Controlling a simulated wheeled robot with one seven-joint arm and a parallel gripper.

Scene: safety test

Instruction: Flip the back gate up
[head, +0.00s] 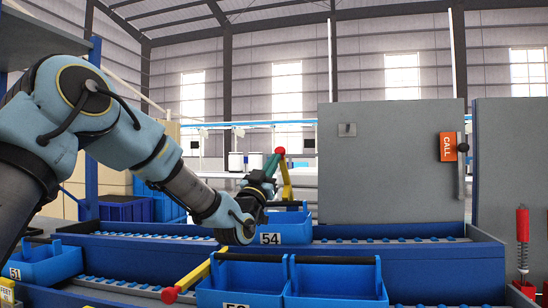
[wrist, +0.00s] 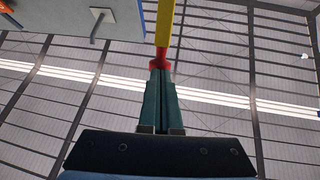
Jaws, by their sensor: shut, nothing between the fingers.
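The back gate is a yellow bar (head: 287,180) with a red end knob (head: 280,151). In the head view it stands steeply up beside the blue bin marked 54. My gripper (head: 274,159) is at the knob's left, with its green fingers pointing up toward it. In the wrist view, my gripper (wrist: 161,72) is shut and empty, with its fingertips at the red knob (wrist: 162,60); the yellow bar (wrist: 165,22) extends beyond. I cannot tell whether they touch. The gate's base is partly hidden.
A front gate (head: 190,279), yellow with a red end, lies low across the front lane. Blue bins (head: 338,280) stand on roller lanes at the front. A grey panel (head: 390,165) with an orange CALL box (head: 448,146) stands at the right.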

